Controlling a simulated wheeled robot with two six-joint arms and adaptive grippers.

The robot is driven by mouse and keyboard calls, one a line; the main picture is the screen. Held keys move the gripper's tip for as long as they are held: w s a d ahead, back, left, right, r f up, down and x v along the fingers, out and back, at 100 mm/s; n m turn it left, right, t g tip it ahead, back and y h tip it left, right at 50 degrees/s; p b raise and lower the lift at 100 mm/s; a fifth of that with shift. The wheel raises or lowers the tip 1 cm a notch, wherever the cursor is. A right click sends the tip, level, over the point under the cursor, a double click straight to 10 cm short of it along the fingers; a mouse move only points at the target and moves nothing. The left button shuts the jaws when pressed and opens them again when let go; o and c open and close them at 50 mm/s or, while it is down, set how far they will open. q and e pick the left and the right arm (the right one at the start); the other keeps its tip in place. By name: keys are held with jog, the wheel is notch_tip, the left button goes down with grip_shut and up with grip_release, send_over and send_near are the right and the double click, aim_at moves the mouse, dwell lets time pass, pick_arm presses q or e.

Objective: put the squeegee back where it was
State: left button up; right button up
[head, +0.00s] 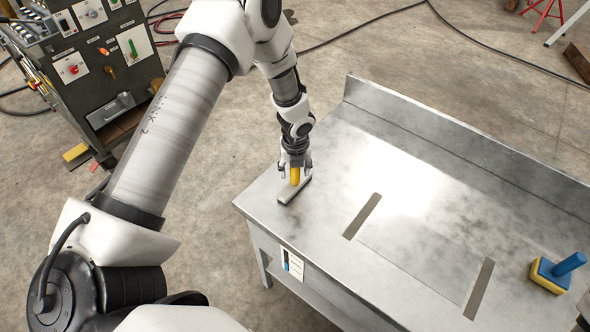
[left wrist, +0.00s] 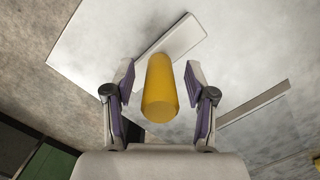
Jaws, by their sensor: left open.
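The squeegee has a yellow handle (head: 295,177) and a long grey head (head: 290,193) that lies on the metal table near its left corner. The handle stands up from the head. My left gripper (head: 296,171) is above the head, with its fingers on either side of the handle. In the left wrist view the squeegee handle (left wrist: 160,88) is between the open fingers of my left gripper (left wrist: 160,75), with gaps visible on both sides. The grey head (left wrist: 178,38) shows beyond it.
The metal table (head: 400,190) has a raised back edge and two dark strips (head: 362,216) (head: 479,289) with bare surface between them. A blue-handled block with a yellow base (head: 552,275) stands at the right. A dark control cabinet (head: 95,70) is at the upper left.

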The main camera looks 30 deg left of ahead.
pick_arm(q)
jog(key=r, duration=0.4)
jog(key=r+b, duration=0.1)
jog(key=r, duration=0.3)
jog(key=s+d+r, duration=0.1)
jog(key=r, duration=0.2)
jog(key=shift+r+b, duration=0.35)
jog(key=shift+r, duration=0.05)
